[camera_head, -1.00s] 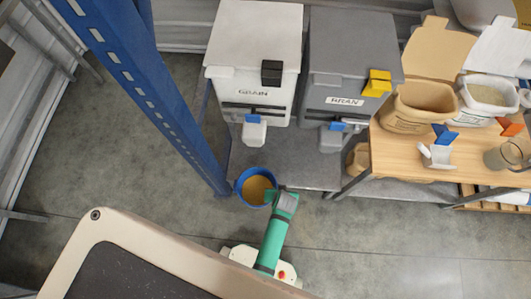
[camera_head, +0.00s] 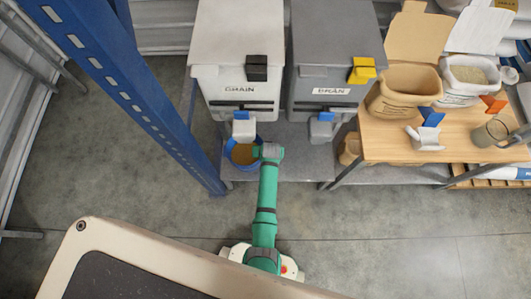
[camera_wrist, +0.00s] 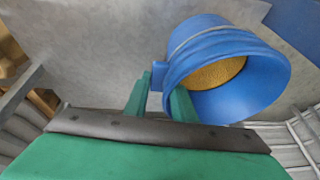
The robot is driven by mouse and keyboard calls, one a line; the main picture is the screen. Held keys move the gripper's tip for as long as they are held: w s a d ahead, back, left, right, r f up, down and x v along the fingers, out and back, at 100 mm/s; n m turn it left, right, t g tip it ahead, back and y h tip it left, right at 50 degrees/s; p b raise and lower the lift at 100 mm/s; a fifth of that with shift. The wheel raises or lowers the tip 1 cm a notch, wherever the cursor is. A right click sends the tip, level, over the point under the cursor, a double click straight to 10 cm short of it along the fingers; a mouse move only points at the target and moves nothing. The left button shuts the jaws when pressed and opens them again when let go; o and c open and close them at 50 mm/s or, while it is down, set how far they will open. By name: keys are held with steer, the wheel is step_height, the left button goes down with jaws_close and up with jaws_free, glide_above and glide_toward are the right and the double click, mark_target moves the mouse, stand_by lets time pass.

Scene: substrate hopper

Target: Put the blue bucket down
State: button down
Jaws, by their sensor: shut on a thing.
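The blue bucket (camera_head: 229,159) is under the spout of the GRAIN hopper, over the low grey shelf (camera_head: 290,160). It holds golden-brown grain. The spout hides part of its far rim. My gripper (camera_head: 262,151) is at its right side. In the wrist view the bucket (camera_wrist: 190,58) has a small blue tab on its side, and my gripper (camera_wrist: 160,95) is shut on that tab. I cannot tell whether the bucket's base touches the shelf.
The GRAIN hopper (camera_head: 236,50) and BRAN hopper (camera_head: 332,45) stand behind the shelf. A blue post (camera_head: 135,90) rises close on the left. A wooden table (camera_head: 390,147) with sacks, a scoop and a jar is on the right. The floor in front is clear.

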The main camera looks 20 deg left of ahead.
steer(key=shift+w+a+f, duration=0.1)
steer(key=shift+w+f, duration=0.05)
steer(key=shift+f, duration=1.6)
steer(key=c, duration=1.8)
jaws_free()
steer(key=shift+f, duration=0.15)
steer(key=o, duration=0.3)
